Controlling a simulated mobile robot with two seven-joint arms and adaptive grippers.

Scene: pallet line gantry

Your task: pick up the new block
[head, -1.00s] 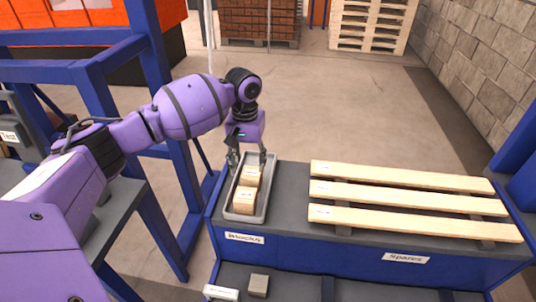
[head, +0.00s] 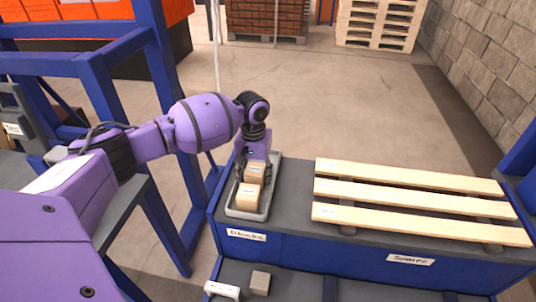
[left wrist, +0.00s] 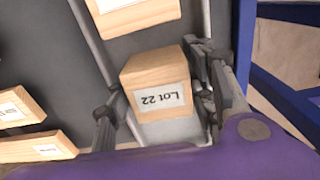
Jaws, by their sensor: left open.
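Two pale wooden blocks stand in a grey tray (head: 232,211) marked Blocks: a far block (head: 256,168) and a near block (head: 247,197). My left gripper (head: 249,170) is open and down at the far end of the tray, around the far block. In the left wrist view this block (left wrist: 150,73) carries a label reading Lot 22. It is between the two fingers of the gripper (left wrist: 156,90), one on each side; I cannot tell whether they touch it. The near block (left wrist: 135,14) shows at the top edge of that view. My right gripper is not in view.
Several light wooden boards (head: 405,188) lie right of the tray on the bench marked Spares. A small grey block (head: 260,282) sits on the lower shelf in front. Blue frame posts (head: 172,150) stand left of the bench.

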